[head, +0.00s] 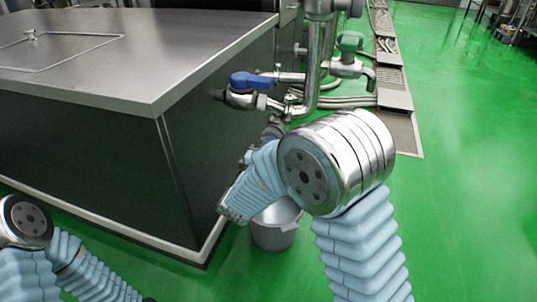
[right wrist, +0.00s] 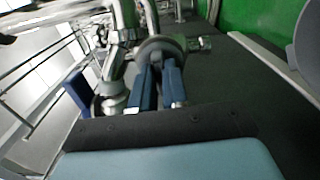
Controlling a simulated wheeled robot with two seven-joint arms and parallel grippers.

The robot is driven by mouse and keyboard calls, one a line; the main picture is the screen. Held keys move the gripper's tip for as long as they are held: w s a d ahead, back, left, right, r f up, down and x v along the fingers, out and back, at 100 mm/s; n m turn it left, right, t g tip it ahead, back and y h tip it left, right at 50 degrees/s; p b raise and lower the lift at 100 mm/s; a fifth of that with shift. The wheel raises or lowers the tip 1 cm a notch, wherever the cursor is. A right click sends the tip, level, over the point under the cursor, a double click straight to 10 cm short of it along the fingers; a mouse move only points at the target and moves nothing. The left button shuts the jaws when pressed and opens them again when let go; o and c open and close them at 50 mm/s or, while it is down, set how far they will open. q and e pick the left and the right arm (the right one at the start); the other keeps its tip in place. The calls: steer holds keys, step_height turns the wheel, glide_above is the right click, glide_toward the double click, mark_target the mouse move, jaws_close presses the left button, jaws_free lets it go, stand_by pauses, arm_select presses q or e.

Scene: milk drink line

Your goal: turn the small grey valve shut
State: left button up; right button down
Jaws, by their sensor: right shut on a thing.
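The small grey valve (right wrist: 163,47) shows in the right wrist view as a rounded grey handle on a metal pipe fitting. My right gripper (right wrist: 159,70) has its two blue fingers closed on this handle, one on each side. In the head view the right forearm hides most of the gripper and the valve, low beside the cabinet corner. The handle's exact angle is hard to tell. My left arm shows at the lower left of the head view, but its gripper is out of the picture.
A blue-handled valve (head: 250,80) and a green-handled valve (head: 351,42) sit on the pipes above. A steel-topped cabinet (head: 130,62) stands at the left. A grey bucket (head: 274,235) is on the green floor below my arm. A floor drain (head: 397,97) runs behind; floor at right is clear.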

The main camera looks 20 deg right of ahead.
steer(key=shift+m, duration=0.3)
steer(key=c, duration=1.1)
jaws_free()
steer(key=shift+c, duration=0.2)
steer(key=v, duration=1.4)
